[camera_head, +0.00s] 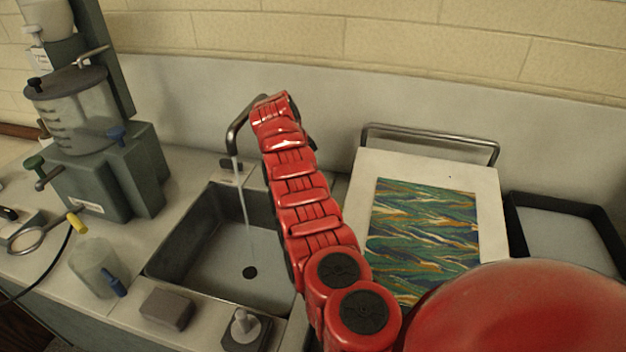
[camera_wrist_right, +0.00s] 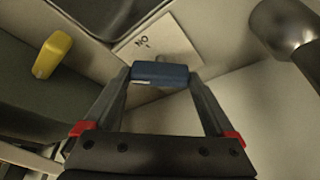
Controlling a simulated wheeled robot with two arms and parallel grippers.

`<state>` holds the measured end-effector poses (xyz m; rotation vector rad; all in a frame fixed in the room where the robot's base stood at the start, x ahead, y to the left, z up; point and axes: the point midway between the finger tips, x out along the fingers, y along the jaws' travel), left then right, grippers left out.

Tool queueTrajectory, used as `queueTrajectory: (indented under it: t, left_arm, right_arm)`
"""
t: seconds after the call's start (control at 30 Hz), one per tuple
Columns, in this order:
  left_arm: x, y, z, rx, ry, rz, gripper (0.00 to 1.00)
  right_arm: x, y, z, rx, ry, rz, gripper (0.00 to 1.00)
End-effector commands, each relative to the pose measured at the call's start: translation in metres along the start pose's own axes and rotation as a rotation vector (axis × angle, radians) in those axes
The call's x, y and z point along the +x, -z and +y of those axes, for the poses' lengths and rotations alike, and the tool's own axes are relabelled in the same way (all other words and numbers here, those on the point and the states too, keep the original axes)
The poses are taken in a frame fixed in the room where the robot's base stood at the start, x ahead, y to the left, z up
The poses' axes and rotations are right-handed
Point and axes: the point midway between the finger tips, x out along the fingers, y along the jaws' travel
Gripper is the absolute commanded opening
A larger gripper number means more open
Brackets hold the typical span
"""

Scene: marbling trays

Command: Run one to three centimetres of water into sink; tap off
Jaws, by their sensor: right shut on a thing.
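The grey sink (camera_head: 165,250) is set in the counter left of centre. The dark metal tap (camera_head: 236,134) curves over its back edge, and a thin stream of water (camera_head: 243,190) falls from it into the basin. In the right wrist view my right gripper (camera_wrist_right: 160,80) is shut on a blue handle (camera_wrist_right: 160,70). My left gripper is not in view.
A yellow handle (camera_wrist_right: 52,55) sits left of the fingers. A marbled sheet (camera_head: 425,230) lies on a white board right of my arm, beside a black tray (camera_head: 520,215). A sponge-like block (camera_head: 167,309), a clear jar (camera_head: 95,268) and a machine (camera_head: 100,170) stand around the sink.

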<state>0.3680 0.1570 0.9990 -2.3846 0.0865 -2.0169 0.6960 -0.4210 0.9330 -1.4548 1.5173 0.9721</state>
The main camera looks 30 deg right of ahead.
Motion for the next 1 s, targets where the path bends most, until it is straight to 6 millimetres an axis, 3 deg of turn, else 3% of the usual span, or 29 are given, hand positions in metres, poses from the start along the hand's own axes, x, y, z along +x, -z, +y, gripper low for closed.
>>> queueTrajectory:
  t: [0.3,0.9,0.93,1.0]
  left_arm:
    - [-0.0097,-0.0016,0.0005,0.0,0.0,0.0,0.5]
    - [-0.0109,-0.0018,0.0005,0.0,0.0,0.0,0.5]
    - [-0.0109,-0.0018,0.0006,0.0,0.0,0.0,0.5]
    - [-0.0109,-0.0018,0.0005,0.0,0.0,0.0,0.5]
  right_arm:
    - [0.0009,-0.0007,-0.0004,0.042,-0.018,-0.001,0.34]
    - [0.0002,-0.0004,-0.0002,0.054,-0.024,-0.001,0.34]
    - [0.0002,-0.0004,-0.0002,0.054,-0.024,-0.001,0.94]
    - [0.0002,-0.0003,-0.0003,0.054,-0.024,-0.001,1.0]
